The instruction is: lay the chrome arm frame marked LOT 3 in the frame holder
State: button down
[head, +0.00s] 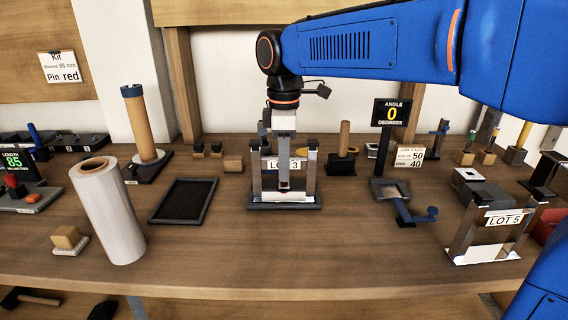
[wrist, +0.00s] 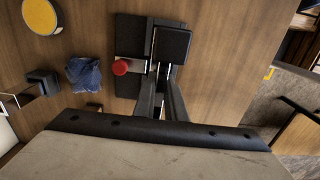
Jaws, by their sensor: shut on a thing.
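The chrome arm frame marked LOT 3 (head: 257,182) stands upright at the middle of the bench in the head view. Its label faces me. Its lower bar is at a dark flat base (head: 312,207), which may be the frame holder; I cannot tell for certain. My gripper (head: 284,186) points down in front of the frame, between its two uprights, and is shut; its fingers hide part of the label. In the wrist view my gripper (wrist: 163,92) shows its two fingers close together; the grip itself is unclear there.
A second chrome frame, LOT 5 (head: 466,235), stands at the right front. A dark empty tray (head: 185,201) lies left of the base. A white roll (head: 108,212) stands at the left front. A crank device (head: 405,208) is to the right. Bare bench lies in front.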

dwell(0.4)
jog(key=c, duration=1.7)
grip_release()
notch_tip(320, 180, up, 17)
jog(key=shift+r, duration=0.2)
